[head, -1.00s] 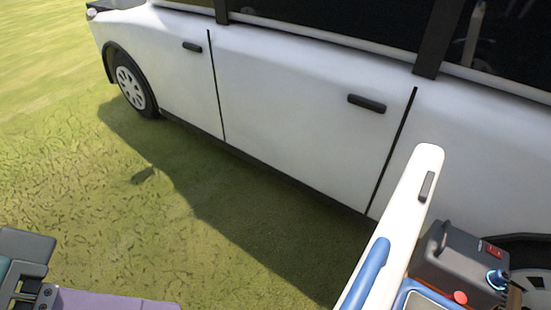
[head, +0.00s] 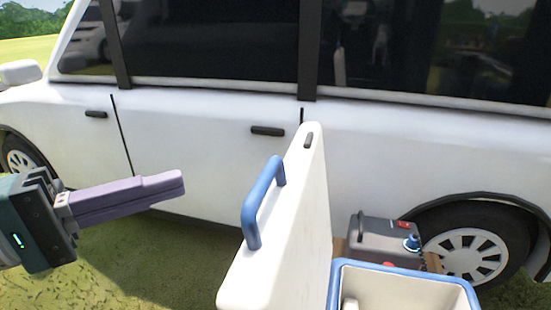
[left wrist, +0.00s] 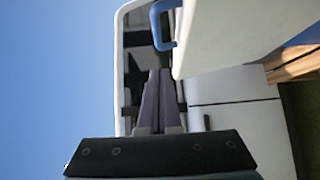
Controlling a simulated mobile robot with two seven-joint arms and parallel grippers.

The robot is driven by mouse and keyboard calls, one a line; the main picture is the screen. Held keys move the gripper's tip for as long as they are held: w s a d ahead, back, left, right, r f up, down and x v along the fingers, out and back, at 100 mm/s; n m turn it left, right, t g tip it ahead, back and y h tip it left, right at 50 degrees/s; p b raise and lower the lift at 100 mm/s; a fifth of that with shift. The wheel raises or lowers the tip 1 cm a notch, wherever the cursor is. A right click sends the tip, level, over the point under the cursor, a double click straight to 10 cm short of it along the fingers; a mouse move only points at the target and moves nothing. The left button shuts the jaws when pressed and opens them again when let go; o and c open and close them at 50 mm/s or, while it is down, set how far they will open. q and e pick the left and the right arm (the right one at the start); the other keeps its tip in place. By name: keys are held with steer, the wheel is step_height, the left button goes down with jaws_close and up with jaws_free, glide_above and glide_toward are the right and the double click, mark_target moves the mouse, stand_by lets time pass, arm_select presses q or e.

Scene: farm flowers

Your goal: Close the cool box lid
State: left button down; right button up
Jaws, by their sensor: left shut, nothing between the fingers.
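The cool box (head: 405,276) is white inside with a blue rim, at the lower right of the head view. Its white lid (head: 300,220) stands open, upright at the box's left side, with a blue handle (head: 262,200) on its outer face. The lid (left wrist: 235,35) and handle (left wrist: 160,28) also show in the left wrist view. My left gripper (head: 182,184), with purple fingers, is shut and empty. It is left of the lid, pointing toward it, apart from the handle. It also shows in the left wrist view (left wrist: 158,75). My right gripper is not in view.
A white car (head: 200,130) stands behind the lid. A dark grey device (head: 382,238) with a red switch and blue knob sits on a wooden surface (head: 432,262) behind the box. Grass (head: 160,260) lies below, and the space between my left gripper and the lid is clear.

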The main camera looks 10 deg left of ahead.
mark_target(260, 177)
arm_select(q)
steer(key=shift+w+d+p, duration=0.3)
steer(key=shift+d+p, duration=0.05)
steer(key=shift+d, duration=0.7)
steer(key=shift+w+d+p, duration=0.3)
steer(key=shift+w+d, duration=0.05)
steer(key=shift+d, duration=0.75)
steer(key=shift+w+d+p, duration=0.3)
steer(key=shift+d+p, duration=0.05)
steer(key=shift+d, duration=0.7)
